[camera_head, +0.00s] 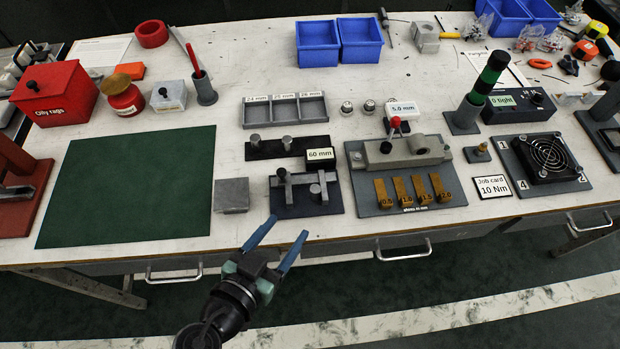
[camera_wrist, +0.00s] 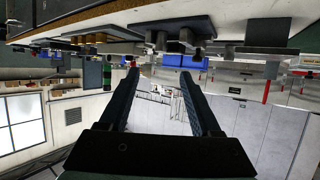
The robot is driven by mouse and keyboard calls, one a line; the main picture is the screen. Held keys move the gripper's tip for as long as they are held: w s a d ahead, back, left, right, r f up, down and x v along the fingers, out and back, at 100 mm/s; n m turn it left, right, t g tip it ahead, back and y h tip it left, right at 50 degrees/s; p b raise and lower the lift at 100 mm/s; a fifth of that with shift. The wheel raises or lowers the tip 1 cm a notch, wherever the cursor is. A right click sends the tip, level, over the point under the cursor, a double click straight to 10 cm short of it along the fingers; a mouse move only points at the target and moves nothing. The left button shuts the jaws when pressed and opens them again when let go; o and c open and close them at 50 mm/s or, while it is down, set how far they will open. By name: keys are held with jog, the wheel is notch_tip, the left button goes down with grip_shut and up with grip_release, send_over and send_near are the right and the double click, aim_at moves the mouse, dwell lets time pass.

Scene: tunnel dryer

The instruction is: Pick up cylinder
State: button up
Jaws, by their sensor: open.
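My gripper (camera_head: 288,228) is open and empty in the head view, in front of the bench's front edge, with its blue fingers apart. Its two fingers also show spread in the wrist view (camera_wrist: 159,76). Several cylinder-like parts stand on the bench, and I cannot tell which one is meant. Two small metal cylinders (camera_head: 347,107) (camera_head: 369,107) stand right of the three-compartment tray. Short grey posts (camera_head: 255,141) stand on a dark strip behind the 60 mm block. A small brass peg (camera_head: 482,149) stands on a plate further right. The gripper touches none of these.
A clamp fixture (camera_head: 330,197) and a grey block (camera_head: 231,196) stand near the front edge. A grey fixture with brass gauges (camera_head: 412,187) is right of them. Blue bins (camera_head: 318,44) stand at the back. The green mat (camera_head: 130,190) at left is bare.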

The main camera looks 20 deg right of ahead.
send_near(315, 189)
jog(key=x, duration=0.2)
jog(key=shift+d+f, duration=0.25)
jog(key=shift+p+x, duration=0.5)
jog(key=shift+x, duration=2.2)
jog(key=shift+w+a+r, duration=0.1)
jog(key=shift+w, duration=0.05)
jog(key=shift+c, duration=0.2)
grip_shut()
